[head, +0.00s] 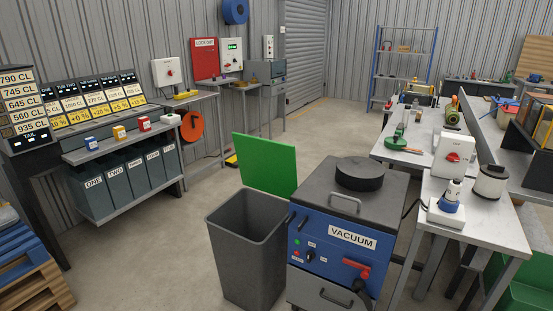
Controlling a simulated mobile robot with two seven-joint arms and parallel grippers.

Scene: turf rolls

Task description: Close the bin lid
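A tall dark grey bin (246,258) stands on the floor at the lower middle of the head view. Its green lid (265,163) stands up at the back of the rim, so the bin is open. The inside of the bin looks dark, and I cannot see its bottom. Neither of my grippers is in view.
A blue and grey vacuum unit (334,243) stands close at the bin's right. A rack of labelled grey boxes (122,178) is at the left, with a wooden pallet (30,285) at the lower left. Workbenches (485,225) fill the right. Floor (330,120) behind the bin is clear.

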